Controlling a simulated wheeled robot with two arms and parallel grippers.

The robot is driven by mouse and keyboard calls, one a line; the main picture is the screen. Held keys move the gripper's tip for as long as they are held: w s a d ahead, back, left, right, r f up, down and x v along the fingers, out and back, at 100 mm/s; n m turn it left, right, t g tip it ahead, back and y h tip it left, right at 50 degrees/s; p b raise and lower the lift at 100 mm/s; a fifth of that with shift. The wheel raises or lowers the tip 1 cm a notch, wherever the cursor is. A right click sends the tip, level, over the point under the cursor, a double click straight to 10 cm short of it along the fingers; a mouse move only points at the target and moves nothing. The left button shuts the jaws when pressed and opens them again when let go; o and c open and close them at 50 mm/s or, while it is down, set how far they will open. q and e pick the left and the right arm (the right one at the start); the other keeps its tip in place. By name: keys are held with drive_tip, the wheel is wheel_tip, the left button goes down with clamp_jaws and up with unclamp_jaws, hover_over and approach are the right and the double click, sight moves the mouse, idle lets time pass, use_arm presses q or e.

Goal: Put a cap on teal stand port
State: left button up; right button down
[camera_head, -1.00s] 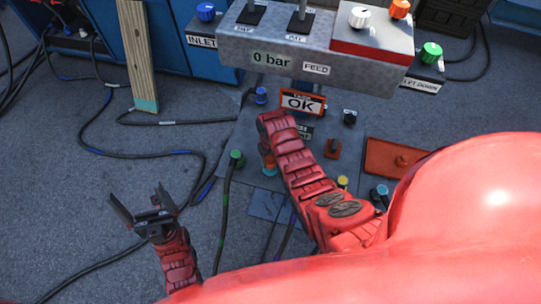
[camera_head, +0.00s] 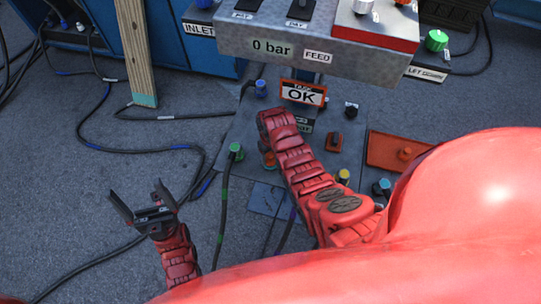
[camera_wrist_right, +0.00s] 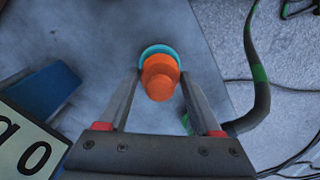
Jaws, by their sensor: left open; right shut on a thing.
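An orange cap (camera_wrist_right: 160,78) sits between the fingertips of my right gripper (camera_wrist_right: 160,76) in the right wrist view. A teal ring, the teal stand port (camera_wrist_right: 158,49), shows directly behind the cap and lines up with it. I cannot tell whether the cap is fully seated. In the head view the cap (camera_head: 268,159) shows small beside my right forearm, which hides most of the right gripper. My left gripper (camera_head: 140,205) is open and empty, low at the left, above the floor.
A green plug with a cable (camera_head: 236,151) stands left of the cap. A blue port (camera_head: 260,88), an OK sign (camera_head: 303,93) and a yellow knob (camera_head: 343,176) are nearby. A red tray (camera_head: 397,153) lies right. The grey control box (camera_head: 290,45) overhangs behind.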

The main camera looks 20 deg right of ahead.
drive_tip(key=shift+f, duration=0.35)
unclamp_jaws()
drive_tip(key=shift+r, duration=0.1)
wheel_tip(320, 180, up, 8)
drive_tip(key=b, duration=0.3)
drive_tip(key=shift+w, duration=0.1)
wheel_tip(320, 180, up, 9)
drive_tip(key=p, duration=0.8)
drive_tip(key=shift+r, duration=0.2)
